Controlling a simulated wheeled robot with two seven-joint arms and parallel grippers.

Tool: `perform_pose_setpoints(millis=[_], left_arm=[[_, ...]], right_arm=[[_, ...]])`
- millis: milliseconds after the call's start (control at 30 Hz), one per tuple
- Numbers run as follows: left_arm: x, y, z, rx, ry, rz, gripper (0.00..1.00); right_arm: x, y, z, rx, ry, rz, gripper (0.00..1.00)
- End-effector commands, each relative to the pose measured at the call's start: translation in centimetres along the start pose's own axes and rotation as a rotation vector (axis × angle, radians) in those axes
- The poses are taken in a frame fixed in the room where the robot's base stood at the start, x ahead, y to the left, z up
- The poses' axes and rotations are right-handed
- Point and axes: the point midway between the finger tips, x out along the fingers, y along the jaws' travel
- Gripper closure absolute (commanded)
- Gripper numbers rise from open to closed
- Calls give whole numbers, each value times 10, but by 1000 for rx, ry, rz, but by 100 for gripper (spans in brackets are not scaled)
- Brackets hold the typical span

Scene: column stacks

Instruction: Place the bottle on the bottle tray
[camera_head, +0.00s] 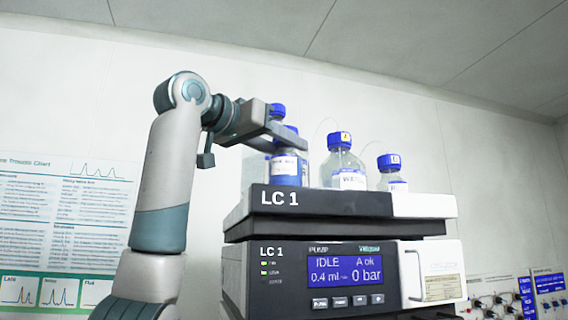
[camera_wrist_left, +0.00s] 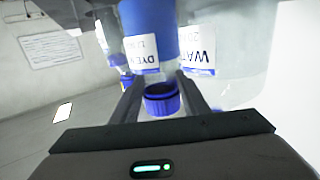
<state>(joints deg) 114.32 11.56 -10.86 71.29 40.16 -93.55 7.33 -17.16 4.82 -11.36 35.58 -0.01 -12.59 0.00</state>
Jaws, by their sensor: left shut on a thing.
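My left gripper (camera_head: 288,140) is shut around the neck of the dye bottle (camera_head: 289,168), just under its blue cap. The bottle has blue contents and a white label, and looks about upright. In the left wrist view the bottle's blue cap (camera_wrist_left: 161,99) sits between the fingers. The bottle tray (camera_head: 305,201) is the black and white top marked LC 1. The dye bottle shows over its rim, which hides the base, so I cannot tell if it touches the tray. My right gripper is not in view.
A clear water bottle (camera_head: 344,166) and a smaller blue-capped bottle (camera_head: 389,171) stand on the tray to the right. Another blue-capped bottle (camera_head: 277,111) is partly hidden behind my gripper. Thin tubes rise from the caps. The LC 1 pump (camera_head: 345,272) is below the tray.

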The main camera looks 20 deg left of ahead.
Motion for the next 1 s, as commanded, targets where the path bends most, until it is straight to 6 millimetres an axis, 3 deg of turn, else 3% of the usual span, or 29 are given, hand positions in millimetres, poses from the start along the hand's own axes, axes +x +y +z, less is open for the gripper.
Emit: perform_pose_setpoints(millis=[333, 700, 1000], left_arm=[[-1, 0, 0, 1, 3, 0, 96], [1, 0, 32, 1, 2, -1, 96], [1, 0, 36, 1, 4, 0, 96]], right_arm=[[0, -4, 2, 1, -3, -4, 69], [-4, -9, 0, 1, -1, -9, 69], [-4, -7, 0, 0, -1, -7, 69]])
